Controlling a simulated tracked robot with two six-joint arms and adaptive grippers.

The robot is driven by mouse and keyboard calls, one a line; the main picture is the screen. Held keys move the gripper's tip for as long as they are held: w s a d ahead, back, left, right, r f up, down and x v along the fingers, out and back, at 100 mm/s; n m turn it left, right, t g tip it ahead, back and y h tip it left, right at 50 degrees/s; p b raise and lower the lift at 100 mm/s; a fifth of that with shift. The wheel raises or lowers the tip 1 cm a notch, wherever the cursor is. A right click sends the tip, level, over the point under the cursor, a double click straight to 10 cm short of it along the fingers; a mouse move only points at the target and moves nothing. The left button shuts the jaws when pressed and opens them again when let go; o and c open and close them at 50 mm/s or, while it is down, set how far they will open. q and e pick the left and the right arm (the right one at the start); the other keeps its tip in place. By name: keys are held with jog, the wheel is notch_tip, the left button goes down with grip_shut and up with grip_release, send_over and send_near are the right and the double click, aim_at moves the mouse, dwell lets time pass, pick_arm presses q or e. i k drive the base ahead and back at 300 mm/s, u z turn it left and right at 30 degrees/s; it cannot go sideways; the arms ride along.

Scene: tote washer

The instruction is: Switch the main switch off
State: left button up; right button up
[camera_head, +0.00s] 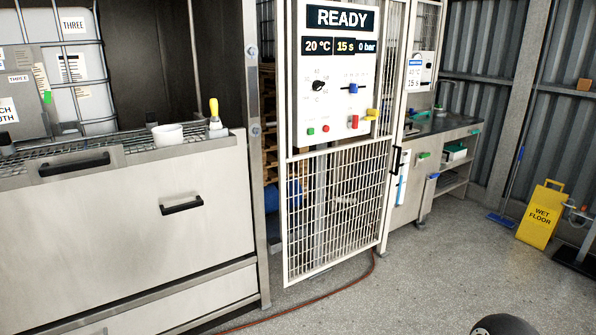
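A white control panel (337,108) hangs on the mesh guard in the middle of the view. Its display (340,18) reads READY, with 20 °C, 15 s and 0 bar below. A red and yellow switch (355,122), apparently the main switch, sits at the panel's lower right; its exact setting is too small to tell. A yellow part (372,114) is beside it. A black knob (318,86), a blue slider (353,88), a green button (311,131) and a red button (325,128) are also on the panel. Neither gripper shows in the head view.
A steel washer cabinet (122,225) with black handles fills the left. A white mesh gate (335,215) stands below the panel. A reddish hose (310,300) lies on the floor. A bench (440,135) and a yellow wet floor sign (540,215) are at right. The right foreground floor is largely clear.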

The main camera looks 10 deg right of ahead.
aim_at(355, 124)
jog(key=z, duration=0.25)
jog(key=i, duration=1.25)
jog(key=z, duration=0.4)
jog(key=i, duration=1)
jog(key=z, duration=0.45)
jog(key=i, duration=1.05)
jog(key=z, duration=0.25)
